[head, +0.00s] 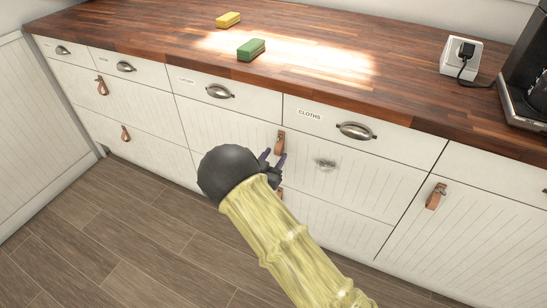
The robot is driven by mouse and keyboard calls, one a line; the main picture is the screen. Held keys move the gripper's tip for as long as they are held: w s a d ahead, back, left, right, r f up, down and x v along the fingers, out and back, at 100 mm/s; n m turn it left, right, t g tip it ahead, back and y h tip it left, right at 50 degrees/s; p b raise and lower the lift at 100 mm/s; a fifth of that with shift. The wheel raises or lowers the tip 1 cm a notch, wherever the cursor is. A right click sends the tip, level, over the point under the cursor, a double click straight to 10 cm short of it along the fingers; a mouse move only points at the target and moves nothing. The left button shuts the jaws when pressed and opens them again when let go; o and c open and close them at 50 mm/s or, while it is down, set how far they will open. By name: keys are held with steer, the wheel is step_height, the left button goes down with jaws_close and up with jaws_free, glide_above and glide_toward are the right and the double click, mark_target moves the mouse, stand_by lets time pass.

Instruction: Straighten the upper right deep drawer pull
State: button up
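The upper right deep drawer (360,172) has a white grooved front. Its brown leather pull (280,141) hangs just above and behind my fingertips; its lower end is partly hidden by them. It looks close to upright, with a slight lean I cannot judge well. I cannot tell whether a finger touches the pull. My dark round wrist and yellow-sleeved arm cover part of the drawers below.
Another leather pull (280,193) shows partly behind my gripper. A grey smudge (325,163) marks the drawer front. Left drawers have leather pulls (102,86). Shallow drawers with metal cup handles (356,131) run under the wooden countertop (180,45). Sponges (251,49) lie on top. The floor at left is clear.

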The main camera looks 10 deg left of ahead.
steer(key=p+v, duration=0.2)
steer(key=v, duration=1.5)
steer(key=shift+s, duration=0.25)
steer(key=shift+a, duration=0.15)
